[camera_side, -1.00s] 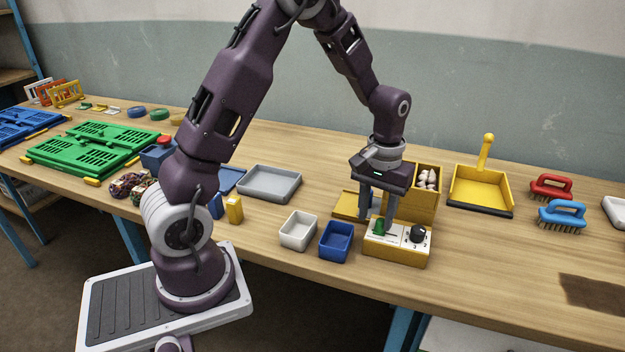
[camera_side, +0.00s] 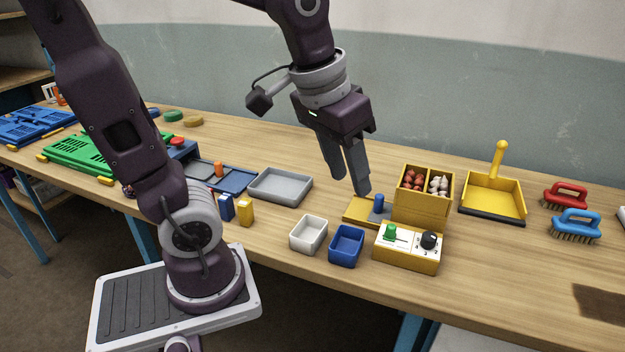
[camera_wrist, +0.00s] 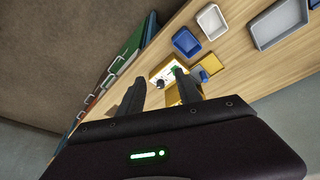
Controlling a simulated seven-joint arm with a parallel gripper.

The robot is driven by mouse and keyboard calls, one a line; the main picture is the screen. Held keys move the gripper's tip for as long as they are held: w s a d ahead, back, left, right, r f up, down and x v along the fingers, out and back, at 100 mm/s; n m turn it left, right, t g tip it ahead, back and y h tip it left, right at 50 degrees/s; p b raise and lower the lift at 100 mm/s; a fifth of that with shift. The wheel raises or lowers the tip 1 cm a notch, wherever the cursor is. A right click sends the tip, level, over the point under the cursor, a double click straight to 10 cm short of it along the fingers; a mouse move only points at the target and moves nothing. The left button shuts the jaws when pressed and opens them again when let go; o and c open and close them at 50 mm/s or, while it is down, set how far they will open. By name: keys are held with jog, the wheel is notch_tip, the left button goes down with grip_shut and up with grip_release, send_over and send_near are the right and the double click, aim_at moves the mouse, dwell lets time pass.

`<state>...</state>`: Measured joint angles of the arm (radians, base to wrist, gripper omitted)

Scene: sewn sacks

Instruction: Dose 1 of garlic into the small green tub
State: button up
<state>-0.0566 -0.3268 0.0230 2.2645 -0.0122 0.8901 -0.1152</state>
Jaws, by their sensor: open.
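My gripper (camera_side: 350,183) is open and empty, pointing down above the bench, behind the small tubs and left of the dispenser. A yellow two-bay bin (camera_side: 422,207) holds white bulbs that look like garlic (camera_side: 438,186) at right and reddish bulbs (camera_side: 412,180) at left. In front stands a yellow control box (camera_side: 408,258) with a green knob (camera_side: 390,232) at the left of its slot and a black dial (camera_side: 430,240). It also shows in the wrist view (camera_wrist: 165,72), past my fingers. I see a small white tub (camera_side: 308,234) and a small blue tub (camera_side: 346,245), but no small green tub.
A yellow plate with a blue peg (camera_side: 380,203) adjoins the bin. A grey tray (camera_side: 280,186) lies farther left, with yellow (camera_side: 246,212) and blue blocks near it. A yellow dustpan (camera_side: 492,197) and brushes (camera_side: 575,224) are at right. Green and blue crates lie far left.

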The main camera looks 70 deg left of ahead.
jog(key=s+d+m+t, duration=0.1)
jog(key=s, duration=0.5)
jog(key=shift+d+r+m, duration=0.15)
jog(key=shift+r+m, duration=0.05)
jog(key=shift+m, duration=0.2)
jog(key=n+g, duration=0.5)
jog(key=n, duration=0.1)
send_over(392, 225)
notch_tip(392, 225, down, 12)
jog(key=shift+r, duration=0.15)
notch_tip(392, 225, down, 7)
jog(key=shift+f, duration=0.1)
grip_shut()
